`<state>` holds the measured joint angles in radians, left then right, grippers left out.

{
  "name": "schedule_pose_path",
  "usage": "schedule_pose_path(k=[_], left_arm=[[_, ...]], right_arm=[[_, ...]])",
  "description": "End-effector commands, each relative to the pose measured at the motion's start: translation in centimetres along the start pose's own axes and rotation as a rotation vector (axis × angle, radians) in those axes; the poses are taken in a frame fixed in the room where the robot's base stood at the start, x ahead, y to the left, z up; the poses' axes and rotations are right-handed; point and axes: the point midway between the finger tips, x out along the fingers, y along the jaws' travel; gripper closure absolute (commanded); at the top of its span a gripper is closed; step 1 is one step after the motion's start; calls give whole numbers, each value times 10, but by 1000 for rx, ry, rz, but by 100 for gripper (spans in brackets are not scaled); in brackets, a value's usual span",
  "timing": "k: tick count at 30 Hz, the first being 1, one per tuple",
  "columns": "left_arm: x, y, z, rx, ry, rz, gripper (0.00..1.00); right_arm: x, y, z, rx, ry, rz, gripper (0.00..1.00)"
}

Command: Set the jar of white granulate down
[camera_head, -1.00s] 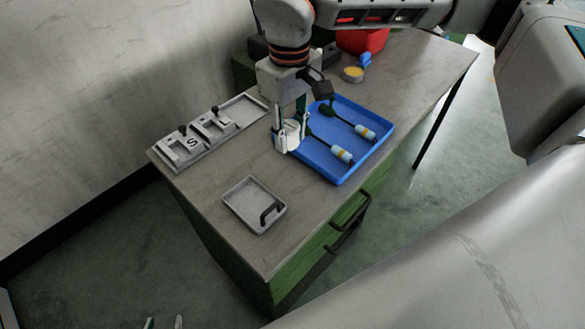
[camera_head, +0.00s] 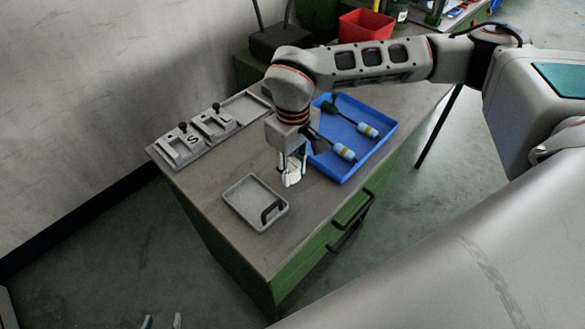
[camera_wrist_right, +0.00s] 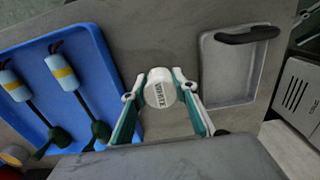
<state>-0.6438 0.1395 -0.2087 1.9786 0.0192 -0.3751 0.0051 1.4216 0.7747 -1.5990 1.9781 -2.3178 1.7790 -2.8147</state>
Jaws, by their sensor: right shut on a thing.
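The jar of white granulate shows in the right wrist view as a round white lid (camera_wrist_right: 160,88) with lettering that looks like "WHITE". My right gripper (camera_wrist_right: 160,92) is shut on it, one finger on each side. In the head view the white jar (camera_head: 291,179) is partly hidden by the fingers of my right gripper (camera_head: 291,172). It is over the bare bench top between the blue tray and the small grey tray. I cannot tell whether it touches the bench. My left gripper (camera_head: 162,321) shows only its fingertips at the bottom edge, apart and empty.
The blue tray (camera_head: 325,171) holds two blue-and-yellow handled tools. The small grey tray (camera_head: 238,207) with a black handle lies close by. The grey fixture plates (camera_head: 193,142) stand at the bench's left edge. A red bin (camera_head: 366,26) is at the back.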

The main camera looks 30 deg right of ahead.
Motion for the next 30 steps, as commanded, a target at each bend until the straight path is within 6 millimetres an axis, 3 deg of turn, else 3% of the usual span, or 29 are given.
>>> schedule_pose_path(k=[8,9,10,23,30], left_arm=[[0,0,1,1,-1,-1,60],[0,-1,0,1,-1,-1,60],[0,-1,0,1,-1,-1,60],[0,-1,-2,1,2,-1,60],[-2,-2,-7,-2,7,-1,60]], right_arm=[[3,0,0,0,0,0,93],[2,0,0,0,0,0,62],[2,0,0,0,0,0,55],[-4,0,0,0,2,0,55],[-44,1,-2,0,7,2,55]])
